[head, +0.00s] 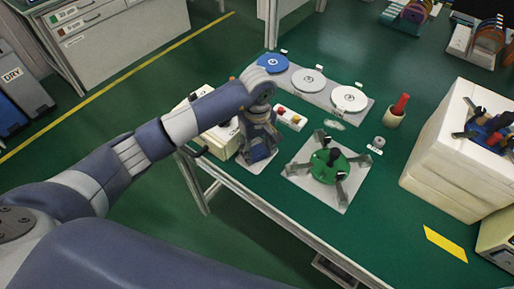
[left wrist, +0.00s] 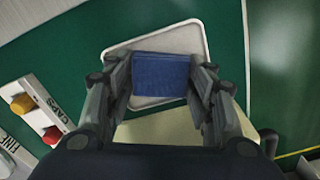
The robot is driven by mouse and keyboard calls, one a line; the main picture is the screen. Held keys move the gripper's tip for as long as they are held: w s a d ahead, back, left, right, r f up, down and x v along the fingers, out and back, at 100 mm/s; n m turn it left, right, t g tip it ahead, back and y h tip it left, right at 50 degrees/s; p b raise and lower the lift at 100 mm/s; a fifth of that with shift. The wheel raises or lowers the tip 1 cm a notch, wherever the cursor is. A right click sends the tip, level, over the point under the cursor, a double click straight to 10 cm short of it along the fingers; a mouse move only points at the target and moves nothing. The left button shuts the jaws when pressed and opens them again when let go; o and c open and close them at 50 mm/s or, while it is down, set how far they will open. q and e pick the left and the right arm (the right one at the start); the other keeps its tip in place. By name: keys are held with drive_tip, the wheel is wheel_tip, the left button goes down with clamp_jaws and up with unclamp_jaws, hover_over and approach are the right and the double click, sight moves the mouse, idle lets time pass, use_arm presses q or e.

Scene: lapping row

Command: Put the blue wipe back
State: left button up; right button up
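The blue wipe (left wrist: 161,76) is a folded, block-like cloth between the fingers of my left gripper (left wrist: 163,80). The fingers press against its two side edges with no clear gap. It is square to the gripper and over a shallow white tray (left wrist: 180,37), which is turned a little against it. I cannot tell whether the wipe touches the tray floor. In the head view, my left gripper (head: 259,146) points down at the table's left edge, with the wipe (head: 258,154) at its fingertips. My right gripper is not in view.
A caps holder (left wrist: 42,112) with red and yellow caps is beside the tray. A green fixture (head: 331,165) with dark arms stands on a white plate to the right. Blue and white discs (head: 308,81) lie behind.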

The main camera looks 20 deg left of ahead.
sight(257, 151)
use_arm(q)
drive_tip(key=o, duration=0.4)
drive_tip(key=shift+c, duration=0.2)
drive_tip(key=shift+r, duration=0.15)
wheel_tip(257, 151, up, 12)
drive_tip(key=b, duration=0.1)
idle(0.5)
